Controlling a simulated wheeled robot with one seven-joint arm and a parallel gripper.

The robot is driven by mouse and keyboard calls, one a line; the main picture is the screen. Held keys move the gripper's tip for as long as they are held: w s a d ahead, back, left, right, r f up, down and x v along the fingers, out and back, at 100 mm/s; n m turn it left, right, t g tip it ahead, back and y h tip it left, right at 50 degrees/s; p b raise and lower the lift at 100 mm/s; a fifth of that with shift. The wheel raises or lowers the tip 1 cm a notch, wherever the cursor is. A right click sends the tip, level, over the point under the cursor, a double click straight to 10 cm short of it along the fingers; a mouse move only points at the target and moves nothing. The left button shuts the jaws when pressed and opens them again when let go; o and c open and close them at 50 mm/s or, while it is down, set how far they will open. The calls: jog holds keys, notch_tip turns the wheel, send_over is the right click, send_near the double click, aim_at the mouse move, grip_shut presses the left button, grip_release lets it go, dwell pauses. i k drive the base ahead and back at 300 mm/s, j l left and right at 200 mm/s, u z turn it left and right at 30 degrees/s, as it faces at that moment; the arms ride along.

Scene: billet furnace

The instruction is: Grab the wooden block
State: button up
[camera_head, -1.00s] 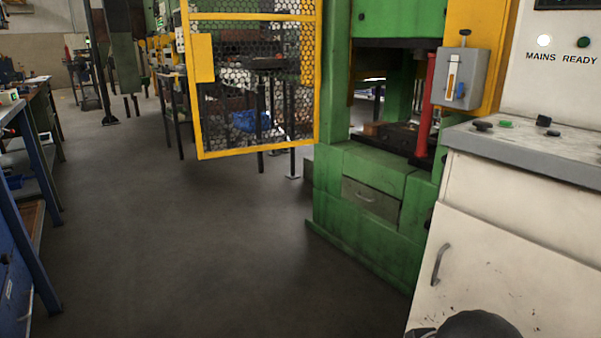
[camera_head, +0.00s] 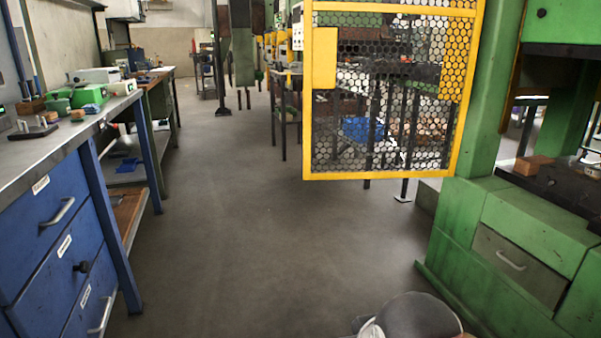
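A small brown wooden block (camera_head: 533,165) sits on the dark bed of the green press (camera_head: 520,222) at the right. A smaller tan block-like piece (camera_head: 77,115) lies on the workbench at the left, and a brown one (camera_head: 30,106) is farther left on it. I cannot tell which of these the task means. A dark grey rounded part of my arm shows at the bottom edge. My gripper is not in view.
A yellow mesh guard gate (camera_head: 320,150) stands open beside the press. The blue workbench (camera_head: 60,165) with drawers runs along the left, bearing green and white boxes. The grey floor (camera_head: 255,235) between them is clear.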

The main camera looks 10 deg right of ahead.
aim_at(528, 165)
jog(key=i+z, duration=0.7)
jog(key=i+j+z, duration=0.35)
jog(key=i, duration=0.15)
jog(key=i+l+z, duration=0.25)
jog(key=i+z, duration=0.2)
jog(key=i+l+z, duration=0.1)
jog(key=i+z, duration=0.75)
